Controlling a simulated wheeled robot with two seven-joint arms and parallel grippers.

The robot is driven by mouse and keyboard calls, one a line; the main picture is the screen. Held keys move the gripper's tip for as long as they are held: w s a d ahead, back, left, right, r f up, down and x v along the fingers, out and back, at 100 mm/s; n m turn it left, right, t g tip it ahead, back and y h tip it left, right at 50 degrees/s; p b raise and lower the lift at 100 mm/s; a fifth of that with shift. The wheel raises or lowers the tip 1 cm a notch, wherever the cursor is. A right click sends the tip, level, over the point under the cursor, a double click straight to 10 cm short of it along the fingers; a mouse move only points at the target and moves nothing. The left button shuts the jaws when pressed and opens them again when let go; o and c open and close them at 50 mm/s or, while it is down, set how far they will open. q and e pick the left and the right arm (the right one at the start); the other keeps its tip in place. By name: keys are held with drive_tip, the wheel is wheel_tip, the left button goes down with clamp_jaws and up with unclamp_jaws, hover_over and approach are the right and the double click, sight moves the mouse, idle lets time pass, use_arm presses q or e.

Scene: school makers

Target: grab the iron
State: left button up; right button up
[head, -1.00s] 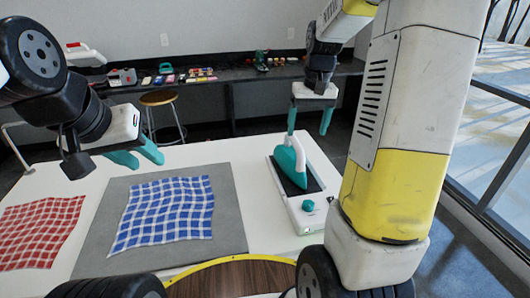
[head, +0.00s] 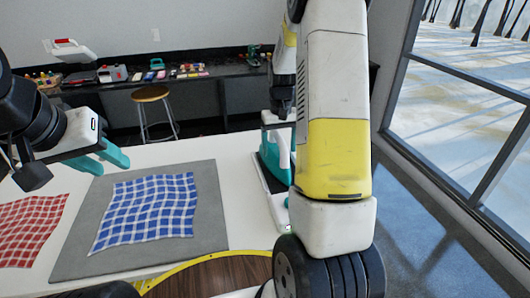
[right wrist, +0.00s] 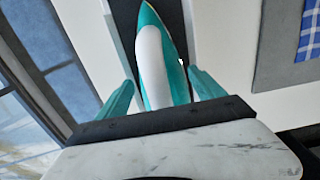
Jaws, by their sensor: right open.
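The iron (head: 270,162), teal and white, rests on its black-topped base (head: 277,208) at the right of the white table; my right arm hides part of both in the head view. In the right wrist view the iron (right wrist: 152,62) lies lengthwise between the two teal fingers of my right gripper (right wrist: 161,95). The gripper is open, with a finger on each side of the iron and visible gaps beside it. My left gripper (head: 106,164) is open and empty above the left part of the table.
A blue checked cloth (head: 150,208) lies on a grey mat (head: 208,225) mid-table. A red checked cloth (head: 28,228) lies at the left. A stool (head: 151,93) stands behind, before a dark bench with several items. Windows are at the right.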

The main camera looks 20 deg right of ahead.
drive_tip(key=shift+f, duration=0.3)
clamp_jaws()
drive_tip(key=shift+r, duration=0.1)
drive_tip(key=shift+r, duration=0.1)
